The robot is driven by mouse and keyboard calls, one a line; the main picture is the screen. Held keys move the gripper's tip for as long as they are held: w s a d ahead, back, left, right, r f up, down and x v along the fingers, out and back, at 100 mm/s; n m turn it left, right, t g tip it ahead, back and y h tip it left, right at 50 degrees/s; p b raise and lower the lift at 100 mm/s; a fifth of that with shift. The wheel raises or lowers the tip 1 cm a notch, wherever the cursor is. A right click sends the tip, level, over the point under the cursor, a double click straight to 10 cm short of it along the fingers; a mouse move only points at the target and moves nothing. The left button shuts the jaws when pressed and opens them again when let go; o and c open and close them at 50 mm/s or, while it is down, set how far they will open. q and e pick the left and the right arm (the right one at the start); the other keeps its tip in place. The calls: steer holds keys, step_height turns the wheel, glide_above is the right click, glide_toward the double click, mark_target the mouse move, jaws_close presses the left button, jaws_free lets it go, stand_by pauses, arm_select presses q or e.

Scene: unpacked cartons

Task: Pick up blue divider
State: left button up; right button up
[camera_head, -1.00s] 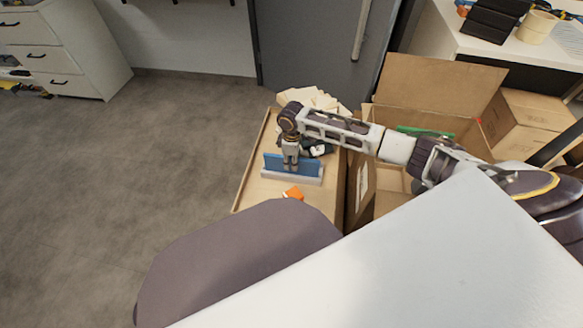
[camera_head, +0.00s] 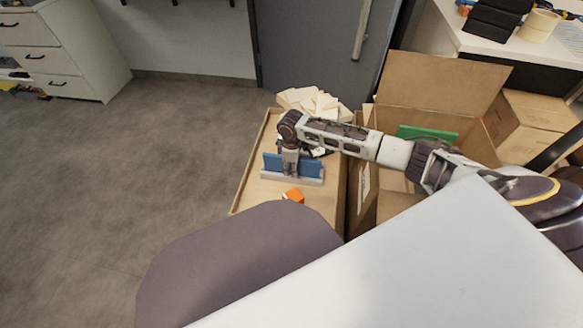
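The blue divider (camera_head: 308,167) stands upright in a pale slotted holder (camera_head: 292,178) on a low wooden table (camera_head: 255,185). My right gripper (camera_head: 290,170) points down at the middle of the divider, and blue shows on both sides of it. The fingers are small and partly lost against the divider, so I cannot tell whether they are closed on it. My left gripper is not in view.
An open cardboard carton (camera_head: 440,75) with a green panel (camera_head: 428,133) stands right of the table, under my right arm. An orange object (camera_head: 293,195) lies in front of the holder. Cream blocks (camera_head: 312,100) are piled behind. Floor at left is clear.

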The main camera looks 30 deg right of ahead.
jaws_close()
steer(key=shift+r, duration=0.1)
stand_by(0.4)
